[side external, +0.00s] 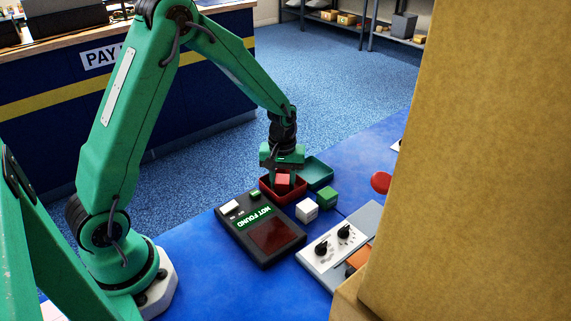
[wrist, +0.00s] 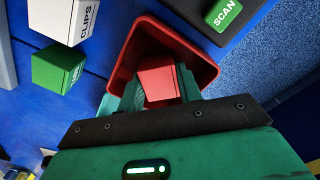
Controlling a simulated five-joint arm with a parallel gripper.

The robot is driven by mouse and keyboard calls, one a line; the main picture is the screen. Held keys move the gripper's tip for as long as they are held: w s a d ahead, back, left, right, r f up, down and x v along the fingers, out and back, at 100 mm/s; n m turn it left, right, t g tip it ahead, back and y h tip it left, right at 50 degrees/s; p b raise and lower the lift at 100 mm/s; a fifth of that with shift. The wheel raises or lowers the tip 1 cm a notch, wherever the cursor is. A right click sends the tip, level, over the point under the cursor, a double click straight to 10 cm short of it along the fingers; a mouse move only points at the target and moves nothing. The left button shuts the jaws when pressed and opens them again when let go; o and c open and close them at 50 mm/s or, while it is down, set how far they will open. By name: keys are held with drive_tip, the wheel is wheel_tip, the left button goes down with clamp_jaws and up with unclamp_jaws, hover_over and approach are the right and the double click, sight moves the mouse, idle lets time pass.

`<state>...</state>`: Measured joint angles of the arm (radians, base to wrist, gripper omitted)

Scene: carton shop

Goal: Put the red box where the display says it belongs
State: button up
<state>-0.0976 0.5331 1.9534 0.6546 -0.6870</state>
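The red box (side external: 283,183) is inside the dark red tray (side external: 269,194); it also shows in the wrist view (wrist: 158,82), in front of the red tray's wall (wrist: 205,66). My gripper (side external: 283,180) points down into the tray, with one finger against each side of the box; in the wrist view the fingers (wrist: 160,90) appear closed on it. Whether the box touches the tray floor is hidden.
A teal tray (side external: 319,173) stands beyond the red tray. A white box (side external: 306,211), marked CLIPS in the wrist view, and a green box (side external: 327,198) stand nearby. A knobbed panel (side external: 335,245) and a large cardboard carton (side external: 465,160) occupy the right. A green SCAN button (wrist: 224,14) shows.

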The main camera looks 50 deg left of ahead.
sight(282, 179)
drive_tip(key=o, duration=0.4)
drive_tip(key=shift+r, duration=0.15)
wheel_tip(282, 179, up, 12)
idle(0.7)
idle(0.4)
